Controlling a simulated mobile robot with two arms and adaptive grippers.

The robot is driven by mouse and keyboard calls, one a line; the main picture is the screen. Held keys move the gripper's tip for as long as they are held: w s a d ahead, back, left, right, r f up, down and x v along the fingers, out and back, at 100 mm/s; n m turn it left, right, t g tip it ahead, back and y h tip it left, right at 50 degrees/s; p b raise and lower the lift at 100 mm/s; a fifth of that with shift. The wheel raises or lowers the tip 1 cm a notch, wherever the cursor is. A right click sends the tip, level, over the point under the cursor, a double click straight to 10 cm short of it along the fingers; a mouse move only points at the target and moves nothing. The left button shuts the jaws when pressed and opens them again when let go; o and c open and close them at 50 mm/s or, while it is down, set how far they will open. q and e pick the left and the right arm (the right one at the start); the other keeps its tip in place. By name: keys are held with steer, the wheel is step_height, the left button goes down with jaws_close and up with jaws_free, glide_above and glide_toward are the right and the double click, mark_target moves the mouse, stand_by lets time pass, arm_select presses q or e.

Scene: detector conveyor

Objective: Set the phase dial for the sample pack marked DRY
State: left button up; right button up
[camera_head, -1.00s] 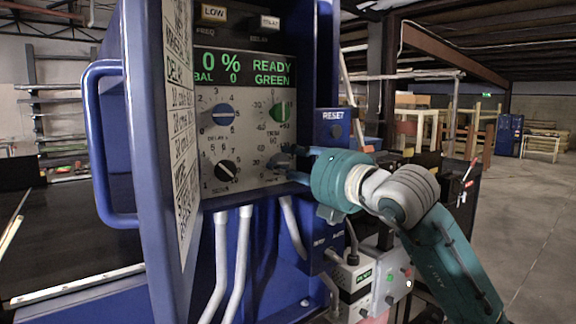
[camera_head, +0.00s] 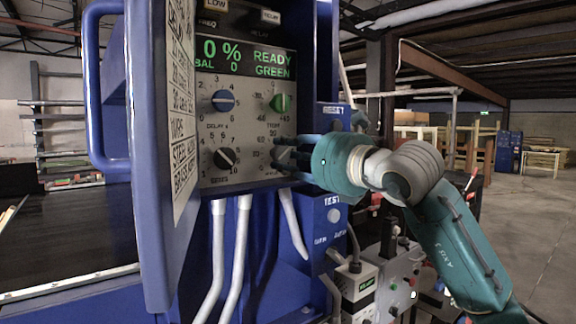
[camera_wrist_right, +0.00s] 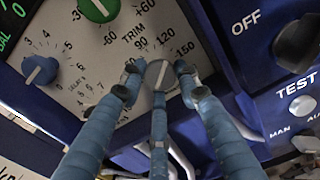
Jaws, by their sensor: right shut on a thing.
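My right gripper (camera_head: 285,153) is at the lower right of the control panel (camera_head: 205,130), its fingers around a grey dial. The wrist view shows this grey dial (camera_wrist_right: 160,75) between the blue fingertips of my right gripper (camera_wrist_right: 158,82), with a pale pointer line. Printed numbers 60, 90, 120 and 150 run around it. The dial's own name label is hidden or unreadable, and the fingers cover part of its scale. No pack marked DRY can be made out. My left gripper is not in view.
A blue-pointer dial (camera_head: 223,101), a green dial (camera_head: 280,103) and a black dial (camera_head: 225,158) share the panel. The display (camera_head: 246,60) reads READY GREEN. A blue handled door (camera_head: 150,170) stands left; a TEST box (camera_head: 325,220) and white conduits lie below and right.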

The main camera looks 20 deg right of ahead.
steer(key=n+b, duration=0.1)
steer(key=n, duration=0.3)
steer(key=shift+f+n+b, duration=0.15)
steer(key=shift+n+b, duration=0.15)
steer(key=shift+b, duration=0.05)
steer(key=n+b, duration=0.1)
steer(key=n, duration=0.2)
steer(key=shift+n, duration=0.3)
steer(key=n, duration=0.3)
steer(key=shift+n, duration=0.3)
steer(key=n, duration=0.4)
steer(key=shift+n+b, duration=0.3)
steer(key=n, duration=0.9)
steer(key=shift+p, duration=0.35)
steer(key=n, duration=0.4)
steer(key=shift+n+p, duration=0.3)
steer(key=shift+p, duration=0.1)
steer(key=shift+n+p, duration=0.4)
steer(key=shift+n, duration=1.7)
